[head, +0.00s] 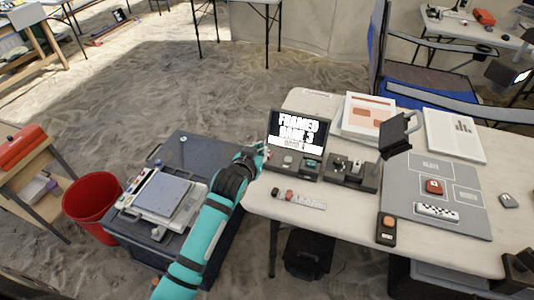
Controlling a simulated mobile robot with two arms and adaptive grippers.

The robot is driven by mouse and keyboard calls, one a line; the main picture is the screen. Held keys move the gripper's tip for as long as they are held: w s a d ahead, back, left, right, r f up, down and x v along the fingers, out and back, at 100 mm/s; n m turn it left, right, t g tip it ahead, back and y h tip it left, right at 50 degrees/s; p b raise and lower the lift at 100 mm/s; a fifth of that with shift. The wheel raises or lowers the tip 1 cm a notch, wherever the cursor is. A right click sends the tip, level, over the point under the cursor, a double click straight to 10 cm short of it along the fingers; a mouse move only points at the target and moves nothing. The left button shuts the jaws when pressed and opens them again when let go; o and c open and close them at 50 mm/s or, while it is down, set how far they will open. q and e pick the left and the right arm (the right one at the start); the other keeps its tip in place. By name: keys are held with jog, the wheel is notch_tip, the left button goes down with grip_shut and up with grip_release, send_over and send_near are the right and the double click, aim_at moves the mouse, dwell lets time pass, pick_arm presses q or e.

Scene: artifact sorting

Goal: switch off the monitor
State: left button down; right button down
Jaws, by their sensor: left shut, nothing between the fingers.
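The monitor (298,129) stands at the back left of the white table. Its screen is lit, with white lettering on black. A dark base with small buttons (290,163) lies in front of the screen. My left gripper (264,154) is shut and empty at the table's left edge, just left of the monitor and its base. Whether its tips touch the monitor cannot be told. A dark jointed part at the lower right edge (518,270) looks like my right gripper, cut off by the frame; its fingers are not clear.
The white table (340,235) also holds a small tray of pieces (350,172), a grey sorting mat (400,200), papers (455,135) and a dark device (387,230). A dark case (180,150) and a red bin (92,200) stand at the left.

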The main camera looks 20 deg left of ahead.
pick_arm(q)
jog(key=x, duration=0.7)
jog(key=shift+w+f, duration=0.1)
jog(key=shift+f, duration=0.1)
jog(key=shift+s+f, duration=0.2)
jog(key=shift+f, duration=0.4)
jog(key=shift+s+f, duration=0.15)
jog(key=shift+f, duration=0.5)
jog(key=shift+s+f, duration=0.15)
jog(key=shift+f, duration=0.4)
